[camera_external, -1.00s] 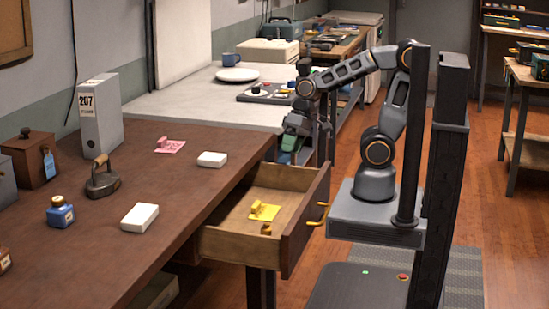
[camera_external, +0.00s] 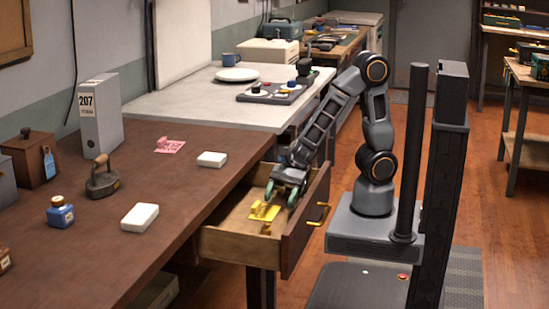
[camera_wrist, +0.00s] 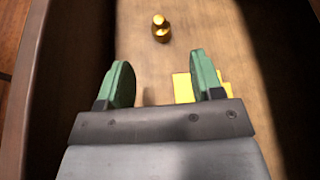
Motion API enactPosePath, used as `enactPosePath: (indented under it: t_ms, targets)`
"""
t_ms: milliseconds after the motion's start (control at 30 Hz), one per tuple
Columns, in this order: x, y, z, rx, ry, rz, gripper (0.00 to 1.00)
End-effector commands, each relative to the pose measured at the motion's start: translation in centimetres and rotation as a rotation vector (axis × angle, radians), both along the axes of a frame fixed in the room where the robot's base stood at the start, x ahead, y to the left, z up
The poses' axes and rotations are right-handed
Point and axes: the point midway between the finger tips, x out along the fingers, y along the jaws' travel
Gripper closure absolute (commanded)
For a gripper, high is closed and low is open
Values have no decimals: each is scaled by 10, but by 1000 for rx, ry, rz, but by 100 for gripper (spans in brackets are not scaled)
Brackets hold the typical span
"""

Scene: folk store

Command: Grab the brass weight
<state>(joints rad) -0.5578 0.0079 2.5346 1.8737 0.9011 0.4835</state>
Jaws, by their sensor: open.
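The brass weight (camera_external: 266,229) stands on the floor of the open drawer (camera_external: 231,247), toward its front. In the wrist view the small, shiny brass weight (camera_wrist: 161,30) shows beyond the fingertips, near the top middle. My gripper (camera_external: 281,194) is low over the drawer, with its green fingers pointing down. In the wrist view my gripper (camera_wrist: 164,76) has its two fingers wide apart with nothing between them. The weight is apart from both fingers.
A yellow note (camera_external: 262,212) lies in the drawer and is partly hidden by the right finger in the wrist view (camera_wrist: 184,88). The drawer walls rise around the gripper. The desk (camera_external: 180,190) holds white boxes, an iron and an ink bottle.

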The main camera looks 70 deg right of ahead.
Motion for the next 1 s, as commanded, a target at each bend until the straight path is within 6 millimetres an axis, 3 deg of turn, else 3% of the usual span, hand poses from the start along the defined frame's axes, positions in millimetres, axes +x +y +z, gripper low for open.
enactPosePath:
  t_ms: [200, 567, 800, 1000]
  targets:
    - [2, 36, -16, 1, -3, 5, 40]
    - [4, 58, -24, 1, -3, 3, 40]
    - [5, 88, -35, -1, -4, 4, 40]
    - [6, 100, -39, 1, -4, 2, 40]
